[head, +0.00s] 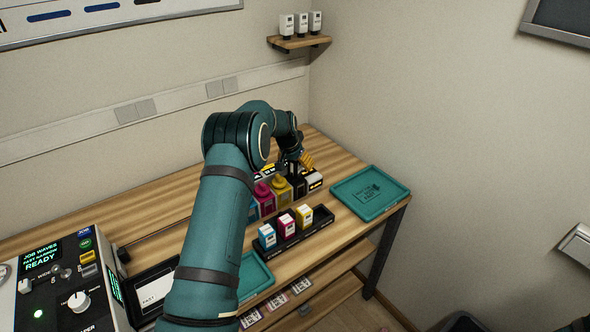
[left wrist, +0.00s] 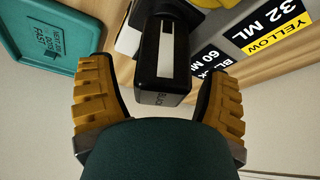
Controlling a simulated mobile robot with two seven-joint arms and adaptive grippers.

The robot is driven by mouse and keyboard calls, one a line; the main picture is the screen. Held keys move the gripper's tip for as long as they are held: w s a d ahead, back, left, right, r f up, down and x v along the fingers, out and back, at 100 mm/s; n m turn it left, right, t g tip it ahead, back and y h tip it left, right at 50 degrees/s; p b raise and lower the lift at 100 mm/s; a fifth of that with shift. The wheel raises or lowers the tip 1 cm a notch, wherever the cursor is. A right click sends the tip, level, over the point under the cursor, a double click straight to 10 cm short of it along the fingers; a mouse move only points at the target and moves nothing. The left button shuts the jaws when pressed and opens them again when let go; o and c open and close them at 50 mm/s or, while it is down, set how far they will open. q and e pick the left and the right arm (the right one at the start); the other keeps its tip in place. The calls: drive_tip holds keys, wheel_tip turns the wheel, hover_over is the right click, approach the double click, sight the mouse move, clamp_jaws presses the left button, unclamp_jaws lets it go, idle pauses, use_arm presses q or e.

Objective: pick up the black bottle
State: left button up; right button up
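The black bottle (left wrist: 163,60) shows in the left wrist view, a dark block with a white stripe and lettering on its side. It lies between the two yellow-padded fingers of my left gripper (left wrist: 162,95). A gap shows on each side of it, so the fingers are open and not closed on it. In the head view my left gripper (head: 298,162) is over the back row of ink containers near the right end of the bench. The bottle is hard to make out there among dark parts. My right gripper is not in view.
Cyan, magenta and yellow bottles stand in a black holder (head: 320,220) in front of the coloured containers (head: 281,190). A teal tray (head: 345,195) lies to the right, and another teal tray (head: 256,276) lies nearer. A control console (head: 60,285) stands at the left.

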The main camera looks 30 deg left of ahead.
use_arm(q)
clamp_jaws()
drive_tip(key=shift+r, duration=0.1)
